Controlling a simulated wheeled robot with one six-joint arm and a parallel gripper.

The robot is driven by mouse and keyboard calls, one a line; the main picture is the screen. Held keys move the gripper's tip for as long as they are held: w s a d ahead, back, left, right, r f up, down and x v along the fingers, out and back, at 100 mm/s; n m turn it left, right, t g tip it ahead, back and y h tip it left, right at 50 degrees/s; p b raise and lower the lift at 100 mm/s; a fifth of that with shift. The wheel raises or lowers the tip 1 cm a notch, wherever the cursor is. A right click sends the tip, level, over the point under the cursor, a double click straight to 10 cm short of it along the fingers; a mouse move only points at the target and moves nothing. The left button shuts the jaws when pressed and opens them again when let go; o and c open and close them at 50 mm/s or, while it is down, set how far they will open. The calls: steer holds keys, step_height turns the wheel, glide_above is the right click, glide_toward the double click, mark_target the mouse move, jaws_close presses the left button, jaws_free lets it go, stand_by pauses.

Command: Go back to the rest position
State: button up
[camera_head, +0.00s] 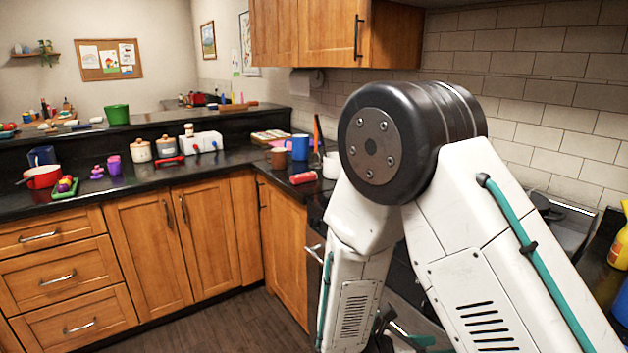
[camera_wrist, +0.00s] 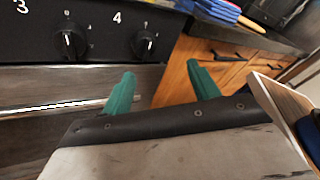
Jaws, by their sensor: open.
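My gripper (camera_wrist: 160,88) shows in the wrist view with its two green fingers apart and nothing between them. It is in front of the stove's black control panel (camera_wrist: 98,32), which has knobs marked 3 and 4, and beside a wooden cabinet (camera_wrist: 190,62). A metal oven handle (camera_wrist: 60,110) lies to the left of the fingers. In the head view my folded white arm fills the right half, and the gripper's fingers cannot be clearly made out there.
A dark counter (camera_head: 130,185) holds a red pot (camera_head: 42,177), canisters (camera_head: 140,150) and a blue mug (camera_head: 299,147). Wooden cabinets (camera_head: 150,245) stand below it. A yellow bottle (camera_head: 620,240) is at the far right. The floor (camera_head: 235,325) at the lower middle is clear.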

steer(key=s+d+r+m+y, duration=0.1)
steer(key=s+r+m+y, duration=0.7)
steer(key=r+m, duration=0.3)
steer(key=s+d+r+m+g+y, duration=0.1)
steer(key=s+r+m+y, duration=0.7)
steer(key=m, duration=0.7)
step_height(320, 180, up, 4)
steer(key=shift+s+r, duration=0.1)
steer(key=shift+s, duration=1.1)
steer(key=shift+d, duration=0.1)
